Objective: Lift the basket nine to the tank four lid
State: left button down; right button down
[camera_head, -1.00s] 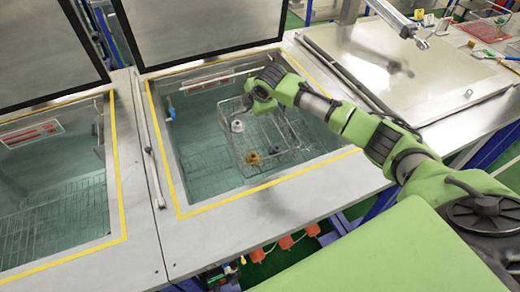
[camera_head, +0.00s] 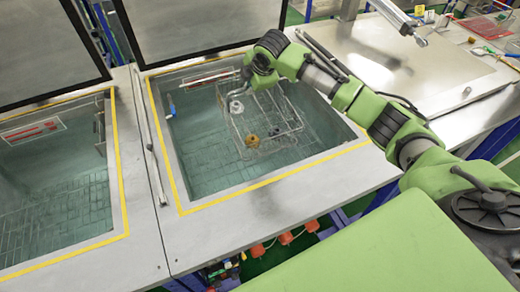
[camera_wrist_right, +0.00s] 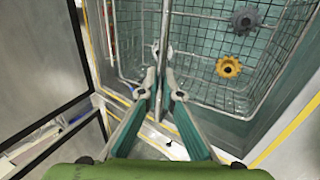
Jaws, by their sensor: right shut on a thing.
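The wire basket (camera_head: 297,111) hangs over or in the open tank in the middle; how high it is cannot be told. It holds an orange gear-like part (camera_head: 252,141), a grey one (camera_head: 236,107) and a dark one beside the orange. My right gripper (camera_head: 245,85) is at the basket's far left side. In the right wrist view, my right gripper (camera_wrist_right: 160,92) is shut on the basket's upright handle bar (camera_wrist_right: 165,25), with the basket (camera_wrist_right: 200,50) beyond it. A flat metal lid (camera_head: 455,85) covers the station right of the open tank; no numbers are readable. My left gripper is not in view.
The open tank has a yellow-edged rim (camera_head: 270,182). Another open tank (camera_head: 50,190) lies to the left. Dark-framed raised lids (camera_head: 200,25) stand behind both. A red tray (camera_head: 487,28) is at the far right. My right arm crosses over the metal lid.

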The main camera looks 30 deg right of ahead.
jog(key=shift+w+r, duration=0.1)
jog(key=shift+r, duration=3.05)
jog(key=shift+f, duration=0.1)
dwell(1.7)
